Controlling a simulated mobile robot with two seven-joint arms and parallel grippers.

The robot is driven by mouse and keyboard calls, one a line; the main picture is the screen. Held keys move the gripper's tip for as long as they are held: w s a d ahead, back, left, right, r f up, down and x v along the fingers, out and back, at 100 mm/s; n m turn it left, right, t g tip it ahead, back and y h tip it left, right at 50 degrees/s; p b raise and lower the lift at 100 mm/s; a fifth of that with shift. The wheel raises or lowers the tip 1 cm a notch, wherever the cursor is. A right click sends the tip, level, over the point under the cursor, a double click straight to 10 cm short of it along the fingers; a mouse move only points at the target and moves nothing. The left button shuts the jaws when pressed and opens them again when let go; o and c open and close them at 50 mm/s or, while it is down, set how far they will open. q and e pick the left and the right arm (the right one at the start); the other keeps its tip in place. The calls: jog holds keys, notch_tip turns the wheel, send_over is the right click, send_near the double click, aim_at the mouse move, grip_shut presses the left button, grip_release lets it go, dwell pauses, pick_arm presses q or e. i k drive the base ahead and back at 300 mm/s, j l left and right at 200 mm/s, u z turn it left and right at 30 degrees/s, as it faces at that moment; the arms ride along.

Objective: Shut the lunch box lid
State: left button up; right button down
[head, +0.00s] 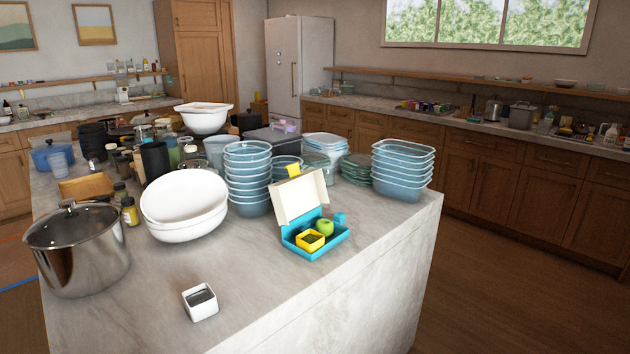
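The lunch box (334,243) is blue and sits on the island near its right front edge. Its cream lid (299,195) stands open, tilted up at the back, with a yellow tab (294,170) on its top edge. Inside the box are a yellow square container (310,241) with dark contents and a green apple (325,227). A small blue piece (340,218) shows at the box's back right corner. Neither of my grippers is in view.
Stacked blue containers (248,177) stand close behind the lid, and more (402,168) stand to the right. White bowls (184,204), a steel pot (77,250) and a small white square cup (200,302) are to the left.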

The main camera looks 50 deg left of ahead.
aim_at(291, 198)
jog(key=i+z, duration=0.1)
jog(key=i, duration=0.6)
jog(key=i+j+z, duration=0.1)
jog(key=i, duration=0.6)
jog(key=i+u, duration=0.4)
jog(key=i+l+u, duration=0.2)
jog(key=u, duration=1.75)
jog(key=i+l, duration=0.05)
jog(key=l, duration=0.05)
